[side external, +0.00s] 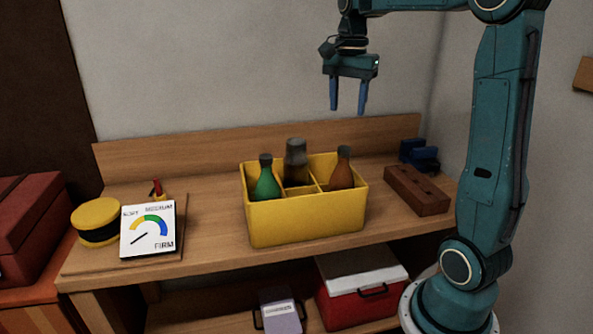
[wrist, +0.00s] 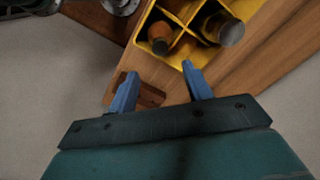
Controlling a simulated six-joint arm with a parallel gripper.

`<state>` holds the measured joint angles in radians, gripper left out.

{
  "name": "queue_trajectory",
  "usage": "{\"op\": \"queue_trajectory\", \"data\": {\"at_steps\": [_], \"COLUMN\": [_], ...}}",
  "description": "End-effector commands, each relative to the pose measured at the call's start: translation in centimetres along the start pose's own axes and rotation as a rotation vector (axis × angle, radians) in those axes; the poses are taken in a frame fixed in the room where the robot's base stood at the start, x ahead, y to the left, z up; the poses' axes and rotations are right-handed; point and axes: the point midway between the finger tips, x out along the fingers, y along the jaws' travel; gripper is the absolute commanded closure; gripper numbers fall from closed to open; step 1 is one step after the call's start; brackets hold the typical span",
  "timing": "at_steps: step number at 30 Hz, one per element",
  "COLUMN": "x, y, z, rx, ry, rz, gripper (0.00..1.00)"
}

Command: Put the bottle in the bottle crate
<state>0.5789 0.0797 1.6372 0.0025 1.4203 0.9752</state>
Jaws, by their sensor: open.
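The yellow bottle crate (side external: 305,222) stands on the wooden bench with dividers inside; part of it shows in the wrist view (wrist: 183,57). A green bottle (side external: 266,183) stands in its left part, a grey, dark-topped bottle (side external: 296,164) towards the back middle, and a brown bottle (side external: 342,175) in its right part. The wrist view shows the brown bottle (wrist: 160,36) and the dark-topped bottle (wrist: 226,31) from above. My gripper (side external: 348,110) is open and empty, fingers pointing down, above the crate's right back side. Its blue fingers (wrist: 159,72) are apart. No bottle shows outside the crate.
A brown block with holes (side external: 418,190) and a blue object (side external: 419,154) sit right of the crate. A dial sign (side external: 148,229) and a yellow round container (side external: 97,222) stand at the left. A red-and-white box (side external: 358,292) is on the lower shelf. Bench space left of the crate is clear.

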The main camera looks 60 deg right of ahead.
Motion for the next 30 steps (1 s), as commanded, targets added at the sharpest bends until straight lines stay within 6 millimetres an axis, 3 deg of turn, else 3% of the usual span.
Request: {"op": "queue_trajectory", "data": {"at_steps": [5,11,21,30], "x": [-0.3,-0.5,1.0,4.0], "y": [0.4,1.8,6.3,10.8], "z": [2.0,6.3,14.2,18.9], "rx": [-0.099,-0.339,-0.865,-1.300], "ry": [0.017,0.064,0.181,0.306], "rz": [-0.026,-0.088,-0.218,-0.327], "gripper": [0.50,0.50,0.50,0.50]}}
